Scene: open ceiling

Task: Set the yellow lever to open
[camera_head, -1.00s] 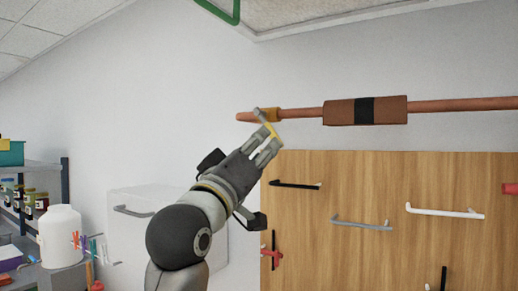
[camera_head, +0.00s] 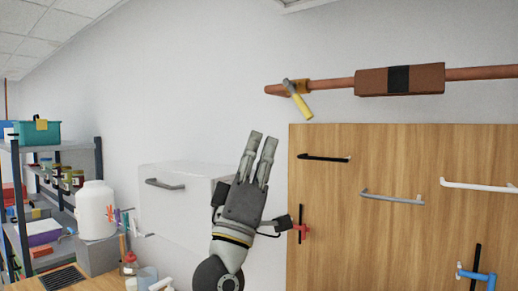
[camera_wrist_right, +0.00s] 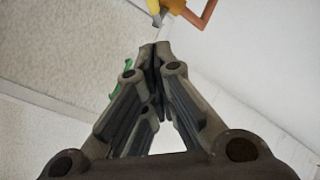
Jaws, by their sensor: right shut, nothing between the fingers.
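The yellow lever (camera_head: 302,106) sits on a brass valve (camera_head: 301,87) near the left end of a copper pipe. Its grey upper part crosses the valve and its yellow handle slants down to the right, across the pipe line. My right gripper (camera_head: 262,136) points upward, below and left of the lever, apart from it. Its fingers are shut and empty; they meet at the tips in the wrist view (camera_wrist_right: 154,48). The yellow handle (camera_wrist_right: 156,8) shows at that view's top edge, partly cut off. My left gripper is not in view.
The copper pipe (camera_head: 329,83) carries a brown sleeve with a black band. A wooden panel (camera_head: 380,225) with several bar handles is below it. A white cabinet (camera_head: 178,208) stands left of my right arm, and a stocked shelf (camera_head: 75,145) is farther left.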

